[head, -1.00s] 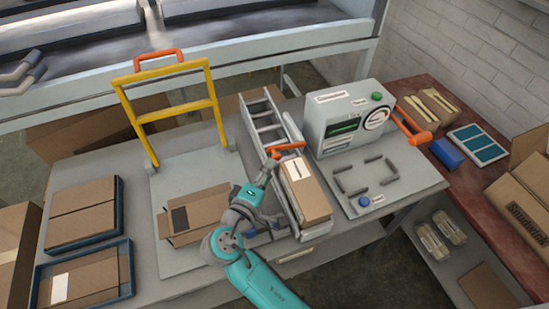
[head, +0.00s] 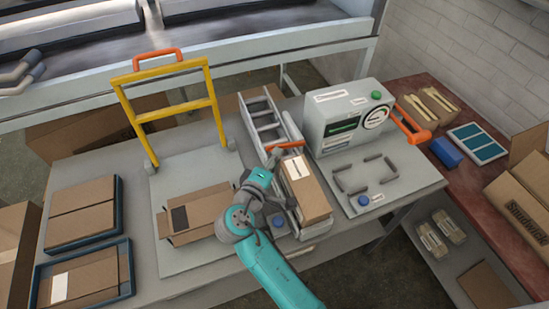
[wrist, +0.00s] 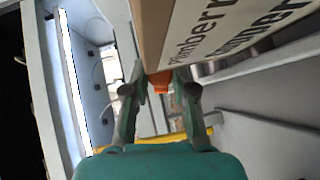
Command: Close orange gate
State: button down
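The orange gate (head: 289,145) is a bar across the roller lane, just behind the brown box (head: 308,193) with a white label. My gripper (head: 276,157) is close to the bar's left part, beside the box. In the wrist view, my gripper (wrist: 160,76) has its fingers apart, with a small orange piece of the gate (wrist: 160,82) showing between the tips. I cannot tell whether they touch it. The box (wrist: 215,30), with printed letters, fills the top right of that view, very near the right finger.
The roller lane (head: 263,118) continues behind the gate. A grey machine (head: 345,118) with an orange handle stands to the right. A yellow frame (head: 176,107) rises at left behind an open carton (head: 198,217). Blue trays (head: 126,262) lie at far left.

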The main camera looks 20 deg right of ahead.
jog(key=shift+a+f+n+h, duration=0.1)
jog(key=shift+f+n+h, duration=0.3)
jog(key=shift+f, duration=0.2)
jog(key=c, duration=1)
grip_release()
jog(key=shift+o, duration=0.2)
jog(key=f+v, duration=0.1)
jog(key=v, duration=1.1)
jog(key=shift+r, duration=0.35)
jog(key=shift+s, duration=0.1)
